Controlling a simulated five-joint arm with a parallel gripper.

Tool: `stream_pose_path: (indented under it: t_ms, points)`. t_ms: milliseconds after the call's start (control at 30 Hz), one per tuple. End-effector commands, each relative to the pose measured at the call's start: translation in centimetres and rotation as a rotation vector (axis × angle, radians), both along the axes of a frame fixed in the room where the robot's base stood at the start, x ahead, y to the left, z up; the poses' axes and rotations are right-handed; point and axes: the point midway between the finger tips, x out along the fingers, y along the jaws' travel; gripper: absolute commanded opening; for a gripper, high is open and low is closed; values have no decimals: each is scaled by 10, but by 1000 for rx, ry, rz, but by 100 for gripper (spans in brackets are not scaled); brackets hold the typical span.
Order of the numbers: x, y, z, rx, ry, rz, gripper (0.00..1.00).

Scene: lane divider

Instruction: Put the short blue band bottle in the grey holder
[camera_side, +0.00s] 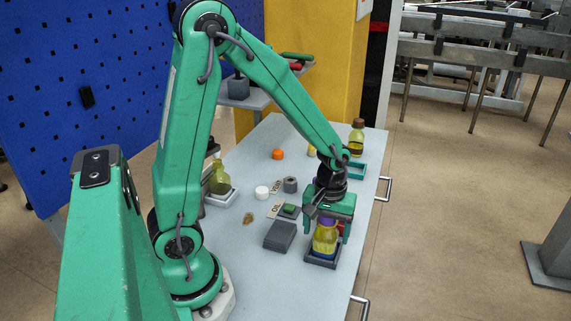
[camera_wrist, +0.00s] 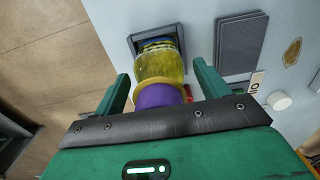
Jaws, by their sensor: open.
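A short bottle (camera_side: 325,238) with yellow contents stands in the dark grey holder (camera_side: 320,262) near the table's right edge. In the wrist view the bottle (camera_wrist: 160,68) has a purple cap and a blue band near its base, and its base lies within the rim of the holder (camera_wrist: 134,46). It looks roughly upright. My gripper (camera_side: 327,222) is over the bottle's top, its fingers on either side. In the wrist view the gripper (camera_wrist: 162,82) is open, with a gap between each finger and the bottle. The cap is partly hidden by my gripper's front edge.
A flat grey block (camera_side: 280,236) lies left of the holder. A brown-capped bottle (camera_side: 356,138) stands at the back by a teal tray (camera_side: 358,170). Another yellow-green bottle (camera_side: 219,182) stands at left.

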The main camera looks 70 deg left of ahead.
Motion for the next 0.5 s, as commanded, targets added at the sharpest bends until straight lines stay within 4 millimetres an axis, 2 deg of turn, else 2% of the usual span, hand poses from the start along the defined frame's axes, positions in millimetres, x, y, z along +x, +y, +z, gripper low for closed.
stream_pose_path:
  t_ms: [267, 500]
  points:
    - [1, 0, 27, 0, -6, 0, 74]
    - [1, 0, 66, 1, -6, 0, 74]
